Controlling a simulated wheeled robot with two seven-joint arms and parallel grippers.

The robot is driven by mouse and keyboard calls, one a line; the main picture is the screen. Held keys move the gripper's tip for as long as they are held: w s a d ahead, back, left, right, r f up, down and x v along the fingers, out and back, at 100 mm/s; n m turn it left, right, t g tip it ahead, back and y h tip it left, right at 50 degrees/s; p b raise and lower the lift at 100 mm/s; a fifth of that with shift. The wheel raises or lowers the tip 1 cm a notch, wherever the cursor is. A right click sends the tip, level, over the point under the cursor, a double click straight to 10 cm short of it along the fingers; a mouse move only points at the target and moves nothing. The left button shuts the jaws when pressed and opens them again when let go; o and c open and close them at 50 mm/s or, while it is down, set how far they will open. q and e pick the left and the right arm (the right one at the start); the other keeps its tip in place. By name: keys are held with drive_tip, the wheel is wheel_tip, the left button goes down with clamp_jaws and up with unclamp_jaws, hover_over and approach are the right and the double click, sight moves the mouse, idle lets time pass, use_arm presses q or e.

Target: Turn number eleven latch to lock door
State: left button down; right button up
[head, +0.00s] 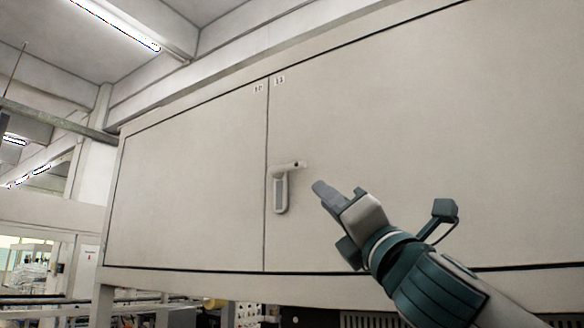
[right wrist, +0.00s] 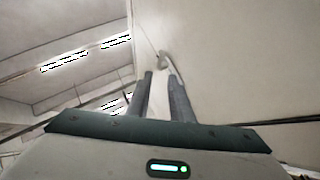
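The latch (head: 281,192) is a light grey, upright fitting on the cabinet front, just right of the seam between two doors. A short lever at its top (head: 290,165) points right, close to level. The number eleven door (head: 430,140) is the wide panel right of the seam and lies flush with its neighbour. My right gripper (head: 338,188) is to the right of the latch and apart from it. In the right wrist view, the two fingers (right wrist: 160,76) have a gap between them and hold nothing; the latch (right wrist: 163,58) shows small beyond their tips. My left gripper is not in view.
Small number labels (head: 279,80) sit at the top of the seam. The left door (head: 190,185) is flat and clear. Below the cabinet are a metal frame and equipment (head: 150,305). Free air lies between my right gripper and the latch.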

sight(295, 168)
drive_tip(key=p+x, duration=0.9)
drive_tip(key=x, duration=0.7)
drive_tip(key=shift+s+p, duration=0.1)
drive_tip(key=shift+p, duration=0.3)
drive_tip(key=shift+w+a+r+p, duration=0.25)
drive_tip(key=shift+w+r+p, duration=0.15)
drive_tip(key=shift+w, duration=0.15)
drive_tip(key=shift+w, duration=0.1)
clamp_jaws()
